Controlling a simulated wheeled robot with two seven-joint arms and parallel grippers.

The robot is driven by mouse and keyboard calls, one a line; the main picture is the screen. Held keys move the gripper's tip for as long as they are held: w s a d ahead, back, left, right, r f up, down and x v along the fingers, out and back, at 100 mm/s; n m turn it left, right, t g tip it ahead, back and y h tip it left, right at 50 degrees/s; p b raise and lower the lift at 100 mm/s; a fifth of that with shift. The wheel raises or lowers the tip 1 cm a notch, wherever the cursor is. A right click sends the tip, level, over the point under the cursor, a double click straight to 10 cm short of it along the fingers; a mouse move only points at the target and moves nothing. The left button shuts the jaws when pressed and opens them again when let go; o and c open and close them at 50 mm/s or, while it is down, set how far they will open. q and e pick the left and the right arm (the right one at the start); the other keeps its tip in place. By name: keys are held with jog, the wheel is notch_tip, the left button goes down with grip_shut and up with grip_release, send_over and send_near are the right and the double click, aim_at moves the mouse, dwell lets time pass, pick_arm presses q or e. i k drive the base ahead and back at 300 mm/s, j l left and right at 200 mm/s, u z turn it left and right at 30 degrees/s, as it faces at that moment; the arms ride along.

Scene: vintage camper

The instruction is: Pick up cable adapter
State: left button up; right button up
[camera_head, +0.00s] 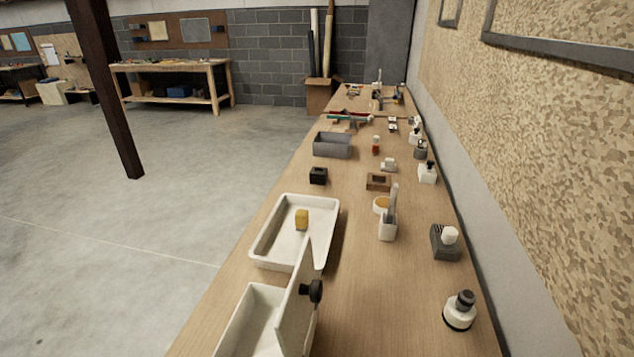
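I cannot tell for sure which thing is the cable adapter. Small things that could be it stand on the long wooden bench (345,290): a black block with a recessed top (318,176), a small white piece (389,164) behind a brown open block (378,182), and a dark grey block with a white top (445,241) near the right edge. A yellow block (301,220) lies in a white tray (262,243). Neither of my grippers is in view.
A white bin (240,318) with an upright panel and black knob (312,291) stands in front. A white upright holder (388,229), a grey bin (332,145) and a white jar with a black top (460,310) also stand on the bench. Open floor lies left; a wall bounds the right.

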aim_at(318, 176)
jog(key=j+z, duration=0.3)
jog(key=j, duration=0.4)
jog(key=j+z, duration=0.3)
jog(key=j, duration=0.4)
jog(key=j+z, duration=0.35)
jog(key=j, duration=0.4)
jog(key=i+j+z, duration=0.25)
jog(key=j+z, duration=0.2)
jog(key=j, duration=0.2)
jog(key=i+j+z, duration=0.1)
jog(key=j+z, duration=0.15)
jog(key=j, duration=0.1)
